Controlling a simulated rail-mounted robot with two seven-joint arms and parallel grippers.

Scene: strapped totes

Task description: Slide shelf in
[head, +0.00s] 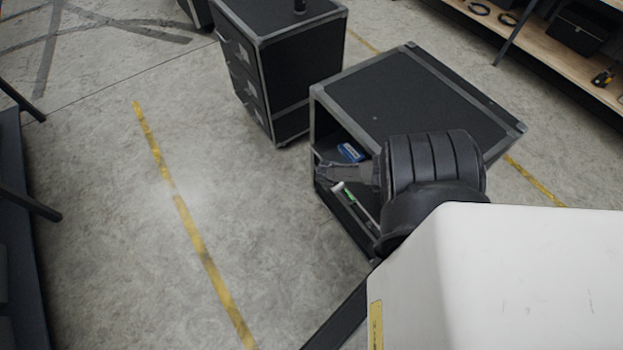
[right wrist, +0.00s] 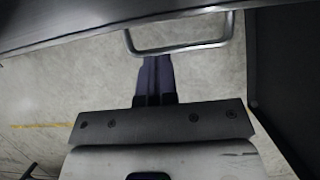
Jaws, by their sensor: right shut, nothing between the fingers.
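The black case with grey metal edges (head: 405,90) stands on the floor with its front side open. Inside its opening lie a blue item (head: 350,152) and a green-and-white item (head: 349,197); the shelf under them is mostly hidden by my arm. My right gripper (head: 322,173) is at the open front, shut and empty. In the right wrist view its fingers (right wrist: 153,62) are together close to a metal loop handle (right wrist: 185,50) on a dark panel (right wrist: 90,22). I cannot tell whether they touch the handle. My left gripper is not in view.
A black drawer cabinet (head: 300,75) stands just behind and left of the case. A wooden shelf rack (head: 545,40) is at the upper right. Dark furniture (head: 22,230) stands at the left edge. The floor with yellow lines (head: 190,230) is clear left of the case.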

